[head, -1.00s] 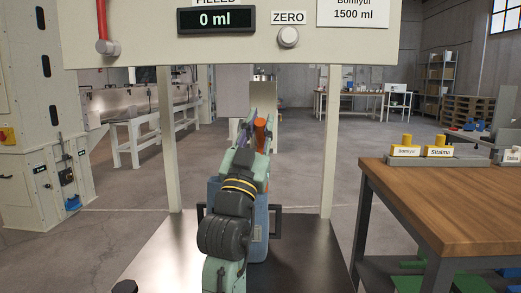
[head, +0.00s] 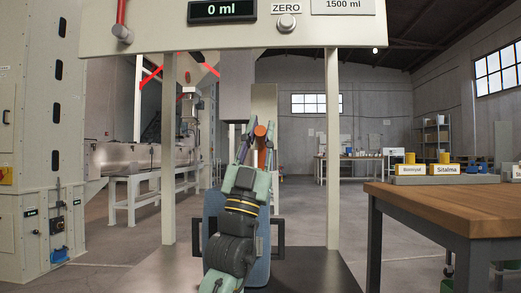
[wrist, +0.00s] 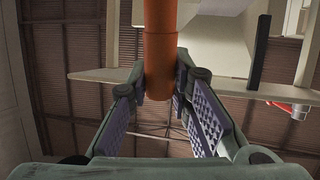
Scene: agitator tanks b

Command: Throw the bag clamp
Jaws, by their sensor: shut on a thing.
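An orange cylindrical bar (head: 261,133), which looks like the bag clamp's handle, stands in front of me between the two posts of the frame. My gripper (head: 246,143) is shut on it near its end. In the wrist view the orange bar (wrist: 160,45) runs down from the top edge, and its rounded end sits between the purple-padded fingers (wrist: 164,95). What the bar joins to is out of the wrist view and hidden in the head view.
A pale frame (head: 235,33) with a 0 ml display (head: 222,10) and a ZERO knob (head: 284,23) spans above the arm. A red lever (head: 121,13) hangs at its left. A wooden workbench (head: 450,200) stands close on the right. A blue container (head: 215,208) is behind my arm.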

